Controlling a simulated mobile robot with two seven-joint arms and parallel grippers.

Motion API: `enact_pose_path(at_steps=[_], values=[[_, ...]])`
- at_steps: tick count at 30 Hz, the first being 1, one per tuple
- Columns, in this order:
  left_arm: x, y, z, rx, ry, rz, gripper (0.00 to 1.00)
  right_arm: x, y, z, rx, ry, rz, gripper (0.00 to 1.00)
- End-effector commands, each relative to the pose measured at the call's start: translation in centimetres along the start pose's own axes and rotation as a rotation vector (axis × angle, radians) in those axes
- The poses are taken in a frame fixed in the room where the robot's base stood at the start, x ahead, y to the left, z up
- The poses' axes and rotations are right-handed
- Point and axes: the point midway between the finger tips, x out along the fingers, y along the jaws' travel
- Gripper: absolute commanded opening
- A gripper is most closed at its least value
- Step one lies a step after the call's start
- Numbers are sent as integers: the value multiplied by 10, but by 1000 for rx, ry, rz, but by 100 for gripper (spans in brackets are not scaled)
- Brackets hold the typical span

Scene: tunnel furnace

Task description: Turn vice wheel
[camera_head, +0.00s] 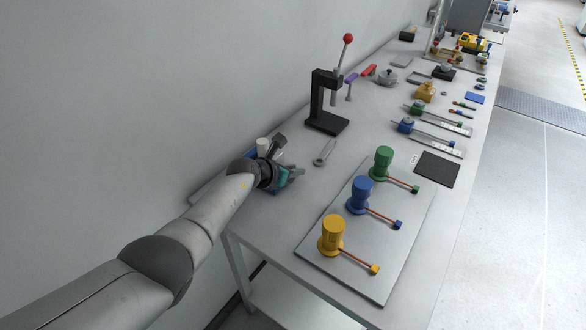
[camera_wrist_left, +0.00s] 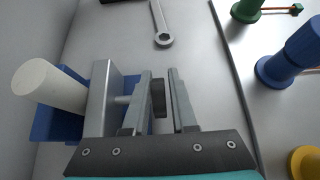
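The vice (camera_head: 250,154) stands on the table by the wall, mostly hidden by my left arm and gripper. In the left wrist view it has a blue body (camera_wrist_left: 73,127), a white cylinder and a grey plate (camera_wrist_left: 103,95). A short shaft runs from the plate towards the dark vice wheel (camera_wrist_left: 158,98), which shows edge-on. My left gripper (camera_head: 292,174) is at the wheel. In the left wrist view its fingers (camera_wrist_left: 161,92) stand apart, one on each side of the wheel, with a gap at the right finger. Contact on the left is unclear. My right gripper is not in view.
A wrench (camera_head: 325,152) lies beyond the gripper, near a black press (camera_head: 328,105) with a red knob. A grey plate (camera_head: 388,264) with yellow, blue and green handled pieces is to the right. The wall is close on the left.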

Motion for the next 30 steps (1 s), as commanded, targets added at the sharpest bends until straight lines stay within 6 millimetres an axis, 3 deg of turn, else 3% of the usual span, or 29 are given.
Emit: enact_pose_path(at_steps=[5,17,30], values=[[0,1,0,0,-1,1,47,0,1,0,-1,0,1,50],[-6,3,2,0,-1,4,48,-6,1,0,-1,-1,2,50],[-54,2,3,1,1,3,48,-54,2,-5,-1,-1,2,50]])
